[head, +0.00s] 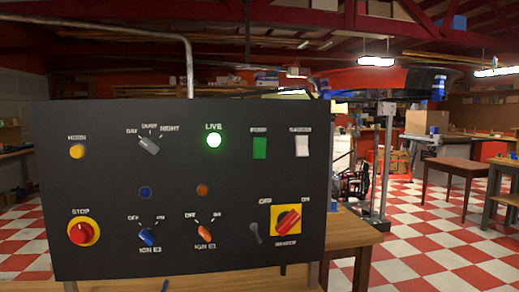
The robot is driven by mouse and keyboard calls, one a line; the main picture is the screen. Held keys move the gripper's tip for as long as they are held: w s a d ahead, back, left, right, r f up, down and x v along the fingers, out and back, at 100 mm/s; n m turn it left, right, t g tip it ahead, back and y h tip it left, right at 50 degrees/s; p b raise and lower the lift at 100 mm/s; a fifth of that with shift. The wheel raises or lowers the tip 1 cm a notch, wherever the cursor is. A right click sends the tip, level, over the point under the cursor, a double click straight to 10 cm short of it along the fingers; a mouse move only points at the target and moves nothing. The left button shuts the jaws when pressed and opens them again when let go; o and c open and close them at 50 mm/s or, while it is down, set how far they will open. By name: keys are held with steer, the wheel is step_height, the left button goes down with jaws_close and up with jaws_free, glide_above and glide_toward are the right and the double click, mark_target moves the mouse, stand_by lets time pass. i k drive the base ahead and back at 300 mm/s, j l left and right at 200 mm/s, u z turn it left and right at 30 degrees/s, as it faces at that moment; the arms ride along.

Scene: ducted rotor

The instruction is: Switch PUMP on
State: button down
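A dark upright control panel (105,125) fills the left and middle of the head view. A green rocker switch (260,148) sits in its upper right part under a small blurred label that appears to read PUMP. I cannot tell which end of the rocker is pressed in. A lit green lamp (214,140) marked LIVE is to its left. A white rocker (302,146) is to its right. My gripper is not in view.
The panel also carries a red STOP button (82,232), a grey selector (149,145), blue (147,237) and orange (205,233) knobs, a small toggle (255,233) and a red rotary switch (288,222) on yellow. A wooden table (352,232) stands behind it. Checkered floor (425,245) lies open at right.

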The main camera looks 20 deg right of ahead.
mark_target(258, 143)
steer(key=l+z, duration=0.4)
steer(key=z, duration=0.15)
steer(key=i+l+z, duration=0.1)
steer(key=z, duration=0.3)
